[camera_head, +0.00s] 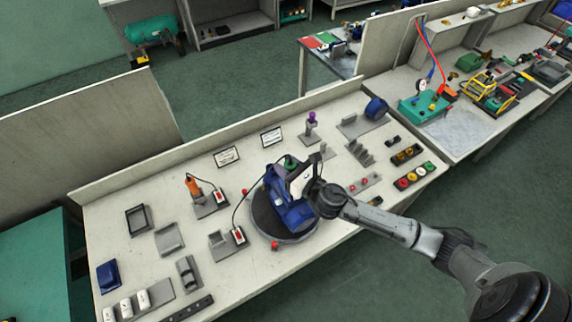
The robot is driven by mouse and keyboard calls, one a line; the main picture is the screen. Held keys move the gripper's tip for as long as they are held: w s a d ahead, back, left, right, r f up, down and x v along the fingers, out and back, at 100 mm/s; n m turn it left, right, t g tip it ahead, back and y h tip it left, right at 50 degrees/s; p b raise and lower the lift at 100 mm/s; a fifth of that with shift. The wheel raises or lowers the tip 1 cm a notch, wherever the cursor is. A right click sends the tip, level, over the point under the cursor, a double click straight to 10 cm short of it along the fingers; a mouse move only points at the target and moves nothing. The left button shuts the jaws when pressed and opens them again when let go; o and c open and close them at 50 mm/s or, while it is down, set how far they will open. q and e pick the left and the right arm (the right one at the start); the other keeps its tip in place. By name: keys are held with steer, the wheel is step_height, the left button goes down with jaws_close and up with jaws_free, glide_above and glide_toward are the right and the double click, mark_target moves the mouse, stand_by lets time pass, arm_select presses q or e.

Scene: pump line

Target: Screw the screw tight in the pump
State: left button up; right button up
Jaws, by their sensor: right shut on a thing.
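The blue pump (292,213) sits on a round dark turntable (268,222) at the middle of the workbench. My right arm reaches in from the lower right, and its gripper (300,180) is over the pump's upper side. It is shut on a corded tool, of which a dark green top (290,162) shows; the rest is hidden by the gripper. A black cable runs from the tool to a holder with a red-buttoned box (238,235). The screw cannot be made out; the gripper and pump hide that spot. My left gripper is not in view.
An orange-handled tool (193,186) stands in a holder left of the turntable. A purple-topped tool (312,118) stands behind. Colored caps (415,174) lie in a tray at right. A blue part (108,275) and white parts (127,305) lie at the left. Low wall behind.

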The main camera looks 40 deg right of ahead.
steer(key=shift+f, duration=0.3)
steer(key=shift+f+b, duration=0.15)
steer(key=shift+b, duration=0.25)
steer(key=shift+f, duration=0.15)
stand_by(0.5)
steer(key=shift+f, duration=0.15)
stand_by(0.4)
stand_by(0.8)
steer(key=shift+f, duration=0.1)
stand_by(0.4)
steer(key=shift+f, duration=0.15)
stand_by(1.0)
steer(key=shift+p, duration=0.3)
